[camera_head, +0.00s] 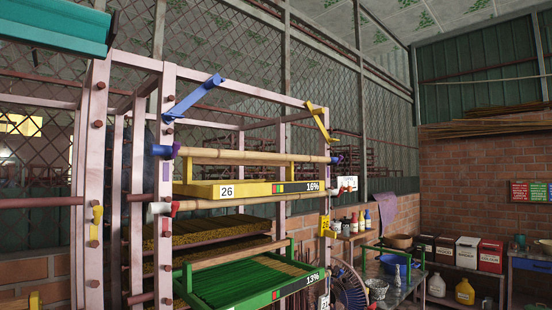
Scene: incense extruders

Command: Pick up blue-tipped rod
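A pale wooden rod (250,155) lies level across the front of the pink rack (168,120), above the yellow tray. Its left end has a blue tip (161,151) with a purple piece beside it. A blue-purple piece (336,160) shows near its right end. A second rod lies lower, with a whitish left tip (158,208) and a red piece next to it. Neither of my grippers is in view.
A yellow tray (200,190) marked 26 and a green tray (235,297) hang in the rack. A blue bracket (193,98) and a yellow bracket (318,120) stick out above the rod. Shelves with boxes and bottles (464,290) stand at right.

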